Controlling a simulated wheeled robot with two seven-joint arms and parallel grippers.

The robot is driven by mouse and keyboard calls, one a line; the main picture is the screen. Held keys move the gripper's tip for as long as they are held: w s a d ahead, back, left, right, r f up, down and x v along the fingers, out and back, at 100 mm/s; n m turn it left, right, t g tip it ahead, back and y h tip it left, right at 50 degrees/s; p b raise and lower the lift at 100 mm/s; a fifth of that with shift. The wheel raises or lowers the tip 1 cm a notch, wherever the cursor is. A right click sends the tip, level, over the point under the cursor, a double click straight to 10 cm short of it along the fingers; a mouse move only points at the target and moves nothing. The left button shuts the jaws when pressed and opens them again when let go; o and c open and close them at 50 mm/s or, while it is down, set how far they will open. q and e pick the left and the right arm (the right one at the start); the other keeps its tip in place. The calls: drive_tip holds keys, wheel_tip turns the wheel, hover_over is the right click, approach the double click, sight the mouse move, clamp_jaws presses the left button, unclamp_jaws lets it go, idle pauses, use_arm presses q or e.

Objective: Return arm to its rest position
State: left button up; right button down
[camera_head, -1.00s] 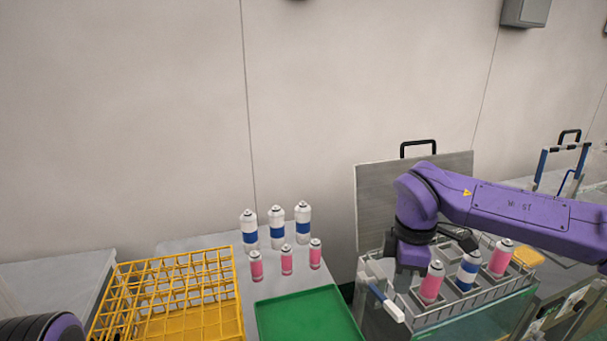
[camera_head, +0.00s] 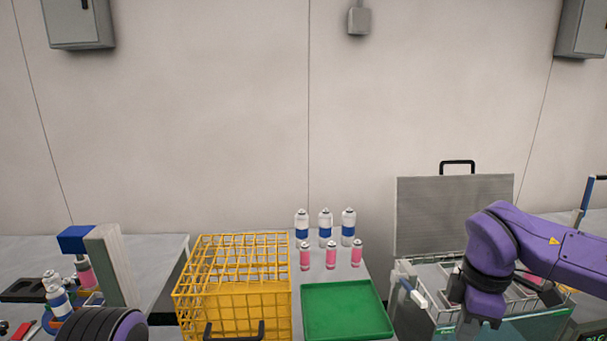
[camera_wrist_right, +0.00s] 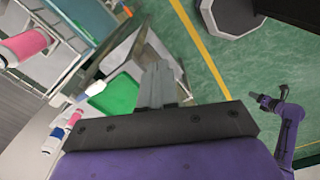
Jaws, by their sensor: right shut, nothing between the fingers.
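My right gripper (camera_head: 466,326) hangs pointing down at the front of the glass-sided tank (camera_head: 548,327) in the head view, apart from any can I can make out. In the right wrist view its grey fingers (camera_wrist_right: 158,88) are together with nothing between them. My right arm hides part of the tank's wire basket and the cans in it. Only a dark joint of my left arm shows at the lower left of the head view. In the right wrist view a purple arm of mine ends in a small dark gripper (camera_wrist_right: 268,101), too small to read.
A yellow wire crate (camera_head: 235,312) and a green tray (camera_head: 346,312) lie left of the tank. White-blue cans (camera_head: 325,225) and pink cans (camera_head: 331,256) stand behind the tray. The tank's raised lid (camera_head: 455,215) stands behind my arm. A crimping fixture (camera_head: 112,265) stands at left.

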drive_tip(key=w+d+f+n+t+h, duration=0.35)
drive_tip(key=w+f+n, duration=0.35)
drive_tip(key=n, duration=1)
drive_tip(key=s+a+f+n+t+h+b, duration=0.1)
drive_tip(key=s+a+f+n+t+h, duration=0.15)
drive_tip(key=f+n, duration=1.15)
drive_tip(key=s+a+f+n+y+b, duration=0.1)
drive_tip(key=s+a+f+n+y, duration=0.1)
drive_tip(key=s+f+n, duration=0.85)
use_arm(q)
drive_tip(key=f, duration=0.1)
drive_tip(key=f+b, duration=0.1)
drive_tip(key=f, duration=0.1)
drive_tip(key=shift+w, duration=0.3)
use_arm(e)
drive_tip(key=s+d+f+n+g, duration=0.1)
drive_tip(key=s+f+n, duration=0.3)
drive_tip(key=s, duration=0.4)
drive_tip(key=s+d+f+n+g, duration=0.2)
drive_tip(key=s+f+n, duration=0.3)
drive_tip(key=s, duration=0.3)
drive_tip(key=shift+s+n+y, duration=0.2)
drive_tip(key=shift+n+y, duration=0.1)
drive_tip(key=shift+n, duration=0.35)
